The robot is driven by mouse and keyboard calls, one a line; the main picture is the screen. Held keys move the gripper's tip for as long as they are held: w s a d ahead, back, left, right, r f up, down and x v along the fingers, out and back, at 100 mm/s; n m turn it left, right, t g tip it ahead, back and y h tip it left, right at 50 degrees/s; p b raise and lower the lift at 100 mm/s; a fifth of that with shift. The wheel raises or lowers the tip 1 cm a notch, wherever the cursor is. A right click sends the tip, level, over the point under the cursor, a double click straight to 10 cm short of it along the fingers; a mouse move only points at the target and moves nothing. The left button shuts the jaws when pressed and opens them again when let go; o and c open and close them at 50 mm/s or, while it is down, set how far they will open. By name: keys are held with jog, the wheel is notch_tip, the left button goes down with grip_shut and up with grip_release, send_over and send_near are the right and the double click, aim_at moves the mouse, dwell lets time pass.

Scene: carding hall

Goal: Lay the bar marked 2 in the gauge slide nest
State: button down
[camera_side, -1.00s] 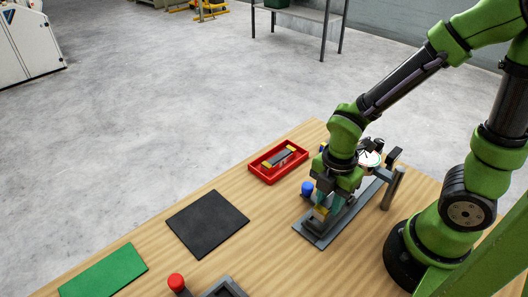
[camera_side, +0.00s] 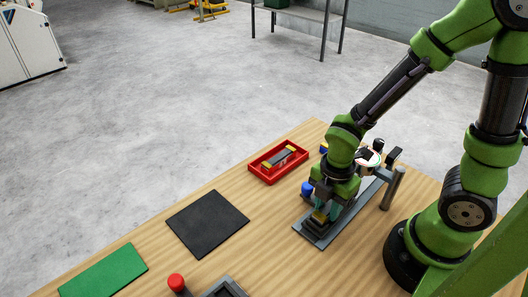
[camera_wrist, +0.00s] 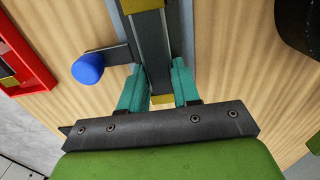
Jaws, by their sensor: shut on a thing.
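My gripper (camera_wrist: 160,92) is shut on a dark grey bar (camera_wrist: 151,45) with yellow ends, teal fingers on either side of it. In the side view my gripper (camera_side: 326,211) points down over the gauge slide (camera_side: 310,235), a grey plate with a rail. The bar's near yellow end (camera_side: 319,217) shows just below the fingers. The bar lies along the slide, low over it; I cannot tell whether it touches the nest. No mark on the held bar is readable.
A blue knob (camera_wrist: 88,68) stands close left of the bar. A red tray (camera_side: 256,172) holds another yellow-ended bar (camera_side: 282,157). A post (camera_side: 393,188) and dial (camera_side: 369,159) stand behind the slide. A black mat (camera_side: 207,222) and green mat (camera_side: 104,272) lie left.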

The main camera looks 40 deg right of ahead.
aim_at(325, 207)
jog(key=c, duration=0.7)
grip_release()
jog(key=shift+c, duration=0.2)
notch_tip(325, 207, up, 17)
jog(key=d+r+m+t, duration=0.1)
jog(key=m+t, duration=0.1)
jog(key=m, duration=0.5)
jog(key=w+d+r+m+t+y, duration=0.1)
jog(key=r+m+t, duration=0.1)
jog(key=m, duration=0.5)
jog(key=d+r+m+t+y, duration=0.1)
jog(key=m+t, duration=0.2)
jog(key=m, duration=0.5)
jog(key=shift+w+r, duration=0.3)
